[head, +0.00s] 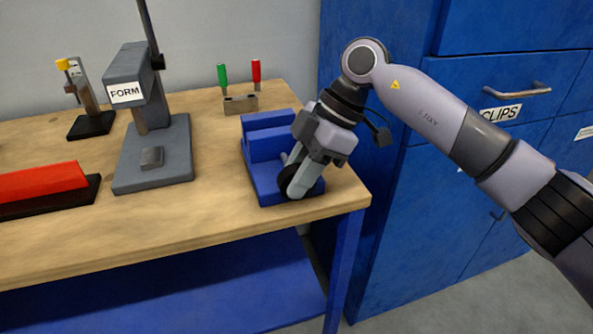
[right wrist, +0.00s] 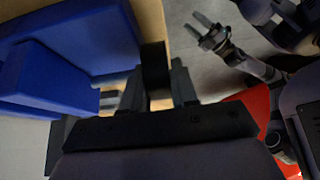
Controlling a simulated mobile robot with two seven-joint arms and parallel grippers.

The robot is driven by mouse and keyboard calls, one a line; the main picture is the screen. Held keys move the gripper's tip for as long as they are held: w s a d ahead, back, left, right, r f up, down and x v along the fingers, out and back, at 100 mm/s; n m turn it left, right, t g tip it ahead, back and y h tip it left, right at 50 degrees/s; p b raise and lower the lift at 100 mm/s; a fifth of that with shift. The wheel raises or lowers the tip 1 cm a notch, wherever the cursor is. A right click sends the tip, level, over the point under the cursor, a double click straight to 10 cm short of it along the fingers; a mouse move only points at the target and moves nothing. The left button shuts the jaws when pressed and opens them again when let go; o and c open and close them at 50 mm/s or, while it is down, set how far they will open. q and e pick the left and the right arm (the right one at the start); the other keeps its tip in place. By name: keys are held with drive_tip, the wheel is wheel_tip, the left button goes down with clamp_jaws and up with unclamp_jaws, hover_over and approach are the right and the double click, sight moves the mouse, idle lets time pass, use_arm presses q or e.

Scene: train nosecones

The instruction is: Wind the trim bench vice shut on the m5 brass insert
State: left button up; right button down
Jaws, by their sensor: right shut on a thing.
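The blue bench vice (head: 262,150) stands at the right end of the wooden bench (head: 215,222). It also shows at the left of the right wrist view (right wrist: 75,45). Its black handwheel (head: 314,188) is on the front side, partly covered by my gripper. My right gripper (head: 297,185) is shut on this wheel; in the right wrist view the dark wheel (right wrist: 154,65) lies edge-on between the fingers. A short grey shaft (right wrist: 112,99) shows beside the vice body. I cannot make out the brass insert. My left gripper (right wrist: 207,27) is open and empty, away from the vice.
A grey press labelled FORM (head: 150,120), a red block (head: 42,182) on a black base and a small yellow-topped stand (head: 88,105) are to the left. A holder (head: 240,104) with green and red handles is behind the vice. Blue cabinets (head: 400,210) stand close right.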

drive_tip(key=y+p, duration=0.1)
drive_tip(key=y, duration=0.2)
drive_tip(key=shift+d+r+g+p, duration=0.1)
drive_tip(key=shift+d+g+p, duration=0.15)
drive_tip(key=shift+g+p, duration=0.15)
use_arm(q)
drive_tip(key=shift+s+a+r+p, duration=0.1)
drive_tip(key=shift+a+r+p, duration=0.15)
drive_tip(key=shift+r, duration=0.25)
drive_tip(key=shift+s+a+r+p, duration=0.1)
drive_tip(key=shift+a+r+p, duration=0.05)
drive_tip(key=shift+r+p, duration=0.25)
use_arm(e)
drive_tip(key=shift+w+d+g+y, duration=0.15)
drive_tip(key=shift+g+y, duration=0.25)
drive_tip(key=shift+y, duration=0.6)
use_arm(q)
drive_tip(key=shift+s+f, duration=0.1)
use_arm(e)
drive_tip(key=c, duration=1.1)
unclamp_jaws()
use_arm(q)
drive_tip(key=shift+d, duration=0.1)
use_arm(e)
drive_tip(key=shift+o, duration=0.7)
drive_tip(key=shift+f, duration=0.2)
drive_tip(key=v, duration=0.7)
